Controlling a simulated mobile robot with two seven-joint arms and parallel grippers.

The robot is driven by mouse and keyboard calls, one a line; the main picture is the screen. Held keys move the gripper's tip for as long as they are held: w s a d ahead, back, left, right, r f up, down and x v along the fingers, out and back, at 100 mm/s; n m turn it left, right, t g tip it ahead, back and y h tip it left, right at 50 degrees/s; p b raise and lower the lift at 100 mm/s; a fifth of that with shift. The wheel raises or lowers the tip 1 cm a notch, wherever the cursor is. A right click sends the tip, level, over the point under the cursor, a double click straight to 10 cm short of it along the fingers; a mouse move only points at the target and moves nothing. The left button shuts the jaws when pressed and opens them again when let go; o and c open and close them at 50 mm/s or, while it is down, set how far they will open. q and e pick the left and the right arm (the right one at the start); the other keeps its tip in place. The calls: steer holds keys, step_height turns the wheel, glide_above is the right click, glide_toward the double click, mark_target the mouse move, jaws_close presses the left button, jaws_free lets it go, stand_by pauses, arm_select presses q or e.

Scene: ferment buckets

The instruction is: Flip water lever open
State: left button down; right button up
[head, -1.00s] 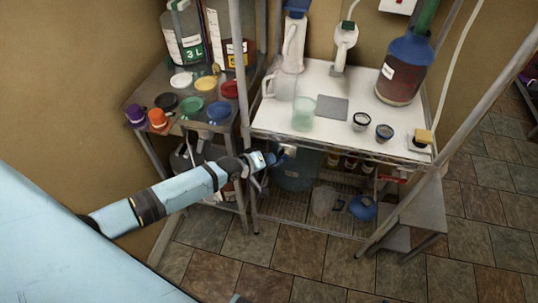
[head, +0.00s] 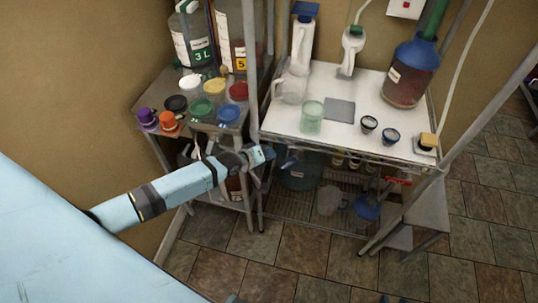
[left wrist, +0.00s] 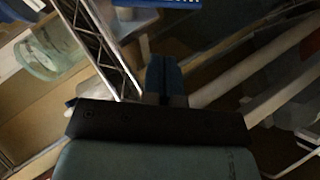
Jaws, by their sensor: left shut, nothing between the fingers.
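I cannot make out the water lever clearly in either view. My left gripper (head: 287,162) is shut and empty, just below the front edge of the white-topped table (head: 290,122). Its blue fingers also show pressed together in the left wrist view (left wrist: 165,76). In the head view, a dark blue-green bucket (head: 300,180) stands under the table, partly hidden behind the gripper. In the wrist view, a blue thing (left wrist: 155,3) is cut off at the top edge. My right gripper is not in view.
A wire shelf (head: 290,207) under the table holds a clear jug (head: 329,200) and a blue funnel-like item (head: 367,207). A side table to the left carries coloured lids (head: 214,86). Metal posts flank the gripper. The tiled floor (head: 300,250) in front is clear.

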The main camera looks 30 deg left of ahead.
arm_select(q)
steer(key=a+v, duration=0.1)
steer(key=v, duration=0.9)
steer(key=shift+f+b, duration=0.35)
steer(key=shift+b, duration=0.1)
arm_select(e)
steer(key=shift+s+a+f, duration=0.15)
steer(key=shift+a+f, duration=0.1)
steer(key=shift+a, duration=0.05)
arm_select(q)
steer(key=shift+s, duration=0.1)
